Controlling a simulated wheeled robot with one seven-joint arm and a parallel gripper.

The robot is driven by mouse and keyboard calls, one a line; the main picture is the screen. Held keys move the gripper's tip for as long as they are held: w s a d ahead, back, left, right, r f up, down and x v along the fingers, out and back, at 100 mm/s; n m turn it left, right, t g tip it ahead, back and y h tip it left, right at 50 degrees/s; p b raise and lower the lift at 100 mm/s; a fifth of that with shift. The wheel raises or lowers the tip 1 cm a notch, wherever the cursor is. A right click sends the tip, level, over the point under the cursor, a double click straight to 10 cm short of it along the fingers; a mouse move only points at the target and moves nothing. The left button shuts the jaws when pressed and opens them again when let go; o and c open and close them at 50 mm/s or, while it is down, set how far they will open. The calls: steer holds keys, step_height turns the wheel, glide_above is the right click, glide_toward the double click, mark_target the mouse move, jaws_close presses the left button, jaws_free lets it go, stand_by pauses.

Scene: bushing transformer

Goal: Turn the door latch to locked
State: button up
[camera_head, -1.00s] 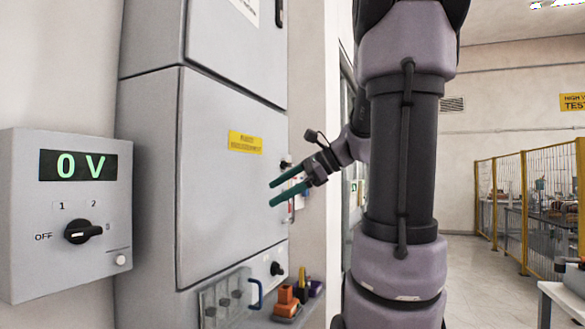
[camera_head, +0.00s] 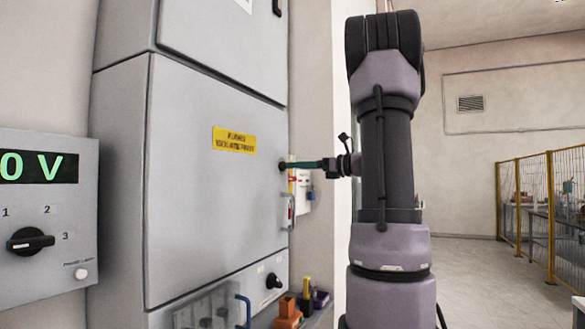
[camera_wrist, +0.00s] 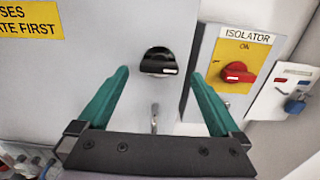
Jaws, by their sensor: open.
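The door latch (camera_wrist: 157,60) is a round black knob with a small white mark at its lower right, on the grey cabinet door (camera_head: 205,225). My gripper (camera_wrist: 160,74) is open, with one teal finger to the left of the latch and the other to its right. Gaps show between the fingers and the knob in the wrist view. In the head view, my gripper (camera_head: 294,164) reaches the door's right edge from the right, and its fingers overlap in line, partly hiding the latch (camera_head: 282,167).
A red isolator switch (camera_wrist: 238,73) on a yellow plate is close to the right finger. A control box (camera_head: 55,240) with a 0 V display is at the left. Orange items (camera_head: 288,310) sit on a low shelf.

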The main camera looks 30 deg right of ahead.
steer(key=shift+x, duration=1.7)
steer(key=c, duration=1.4)
